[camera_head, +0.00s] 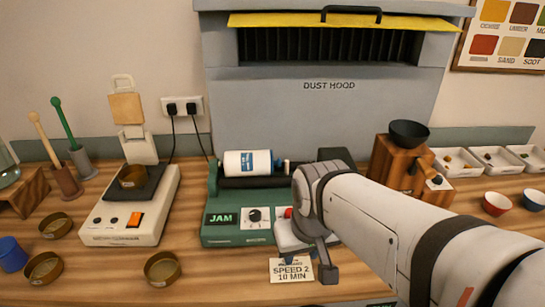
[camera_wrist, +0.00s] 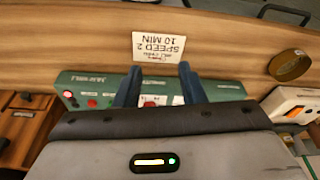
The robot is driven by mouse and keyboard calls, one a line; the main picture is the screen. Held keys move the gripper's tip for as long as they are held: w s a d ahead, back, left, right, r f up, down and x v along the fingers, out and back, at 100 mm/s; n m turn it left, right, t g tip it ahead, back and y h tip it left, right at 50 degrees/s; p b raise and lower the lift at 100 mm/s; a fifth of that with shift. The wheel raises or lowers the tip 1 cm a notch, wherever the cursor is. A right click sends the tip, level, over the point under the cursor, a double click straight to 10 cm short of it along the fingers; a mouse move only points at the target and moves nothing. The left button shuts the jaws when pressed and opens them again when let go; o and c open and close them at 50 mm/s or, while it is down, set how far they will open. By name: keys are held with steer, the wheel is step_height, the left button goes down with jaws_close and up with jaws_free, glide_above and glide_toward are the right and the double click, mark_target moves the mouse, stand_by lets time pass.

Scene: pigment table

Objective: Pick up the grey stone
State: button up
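I cannot make out a grey stone for certain in either view. My gripper (camera_head: 309,264) is over the front of the green jar-mill machine (camera_head: 228,233), above the "SPEED 2 10 MIN" card (camera_head: 291,277). In the wrist view my gripper (camera_wrist: 159,88) has its two fingers apart with nothing held between them. My arm hides part of the table at the lower right.
A white scale-like device (camera_head: 122,228) and several brass dishes (camera_head: 162,268) stand at the left. A wooden grinder (camera_head: 386,172) with a dark bowl stands before the trays. Red (camera_head: 496,203) and blue (camera_head: 534,199) bowls sit at the right. The dust hood (camera_head: 325,110) rises behind.

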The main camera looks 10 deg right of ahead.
steer(key=shift+o, duration=0.4)
steer(key=shift+w, duration=0.1)
steer(key=w+d+t+b, duration=0.1)
steer(key=w+d+b, duration=0.2)
steer(key=w, duration=0.4)
steer(key=w+d+f+t+b, duration=0.1)
steer(key=w+d+b, duration=0.3)
steer(key=w, duration=0.3)
steer(key=w+d+f+t+b, duration=0.1)
steer(key=w+d+b, duration=0.3)
steer(key=w+b, duration=0.2)
steer(key=shift+w+d+f+t, duration=0.1)
steer(key=shift+w+f+t, duration=0.1)
steer(key=shift+w, duration=0.3)
steer(key=shift+w+d+f+t, duration=0.1)
steer(key=shift+w+t, duration=0.1)
steer(key=shift+w, duration=0.25)
steer(key=shift+w+d+f, duration=0.15)
steer(key=shift+w, duration=0.1)
steer(key=x, duration=0.7)
steer(key=shift+w+d+b, duration=0.1)
steer(key=shift+w+b, duration=0.1)
steer(key=shift+b, duration=0.1)
jaws_close()
